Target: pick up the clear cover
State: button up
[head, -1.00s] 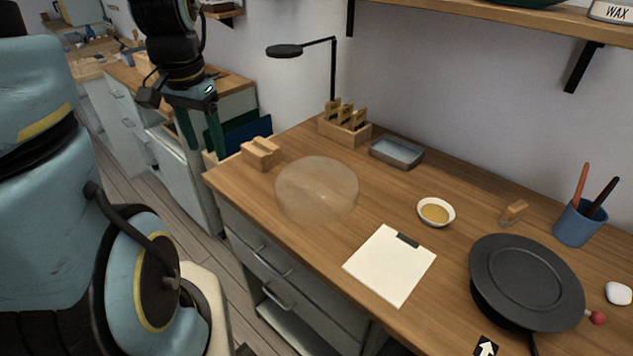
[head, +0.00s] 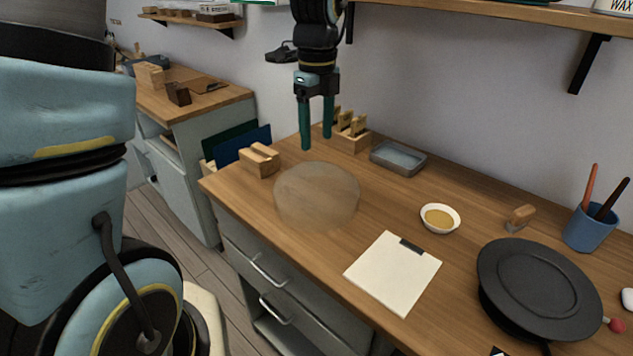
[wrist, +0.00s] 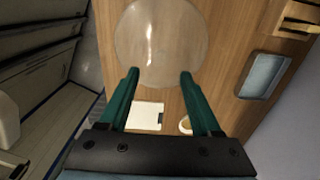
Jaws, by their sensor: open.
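The clear cover (head: 316,196) is a round, see-through dome near the left end of the wooden workbench. It also shows in the wrist view (wrist: 161,38), at the top, ahead of the fingertips. My gripper (head: 317,143) has two green fingers pointing down. In the head view it is above and behind the cover, apart from it. The fingers (wrist: 158,74) are spread and hold nothing. The cover looks wider than the gap between the fingers.
A wooden block (head: 260,161) stands left of the cover. A wooden rack (head: 352,140) and grey tray (head: 398,158) are behind it. A clipboard (head: 393,272), small bowl (head: 440,218) and dark round wheel (head: 540,285) lie to the right.

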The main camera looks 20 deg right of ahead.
aim_at(316, 164)
jog(key=shift+w+f+p, duration=0.15)
jog(key=shift+f+p, duration=0.95)
jog(key=shift+f, duration=2.3)
jog(key=shift+c, duration=0.4)
grip_shut()
